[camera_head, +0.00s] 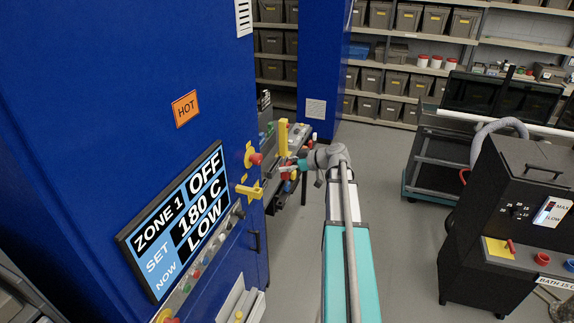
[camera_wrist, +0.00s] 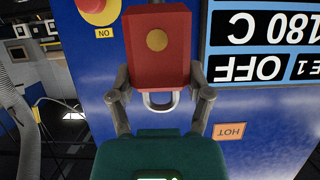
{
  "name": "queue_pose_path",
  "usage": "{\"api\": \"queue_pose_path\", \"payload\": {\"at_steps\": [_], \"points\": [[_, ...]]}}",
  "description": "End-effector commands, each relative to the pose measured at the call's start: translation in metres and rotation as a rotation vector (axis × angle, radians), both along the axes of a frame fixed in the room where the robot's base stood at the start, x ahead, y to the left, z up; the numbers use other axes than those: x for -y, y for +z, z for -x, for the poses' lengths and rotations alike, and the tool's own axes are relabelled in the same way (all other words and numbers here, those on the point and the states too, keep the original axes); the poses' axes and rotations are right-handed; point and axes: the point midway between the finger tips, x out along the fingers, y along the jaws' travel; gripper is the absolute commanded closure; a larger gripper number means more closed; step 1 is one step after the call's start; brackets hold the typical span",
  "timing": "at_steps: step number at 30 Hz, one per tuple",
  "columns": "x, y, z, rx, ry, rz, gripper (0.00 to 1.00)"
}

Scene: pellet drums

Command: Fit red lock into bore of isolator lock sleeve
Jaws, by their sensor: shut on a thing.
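The red lock (camera_wrist: 172,68) fills the upper middle of the wrist view, with a round brass-coloured spot on its face and a pale shackle loop at its lower edge. My gripper (camera_wrist: 160,92) is shut on it, one finger on each side near the shackle end. In the head view my gripper (camera_head: 292,166) is beside the blue cabinet face, and the lock is too small there to make out clearly. A yellow bracket (camera_head: 249,189), which looks like the isolator lock sleeve, sticks out from the cabinet, left of and below my gripper. Its bore cannot be seen.
A red isolator knob (camera_head: 255,158) on a yellow plate is above the bracket; a red knob (camera_wrist: 97,8) shows in the wrist view. A yellow upright bar (camera_head: 283,137) stands close behind my gripper. The blue cabinet (camera_head: 90,110) bounds the left. Floor (camera_head: 395,200) to the right is clear.

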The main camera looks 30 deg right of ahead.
Motion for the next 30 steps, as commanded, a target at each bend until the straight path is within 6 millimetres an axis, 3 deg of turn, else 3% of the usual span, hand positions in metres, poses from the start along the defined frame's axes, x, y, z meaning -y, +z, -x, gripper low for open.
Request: {"api": "queue_pose_path", "payload": {"at_steps": [11, 30], "points": [[-0.010, -0.002, -0.013, 0.000, 0.001, 0.000, 0.90], [-0.042, -0.009, -0.054, 0.000, 0.001, 0.000, 0.90]]}}
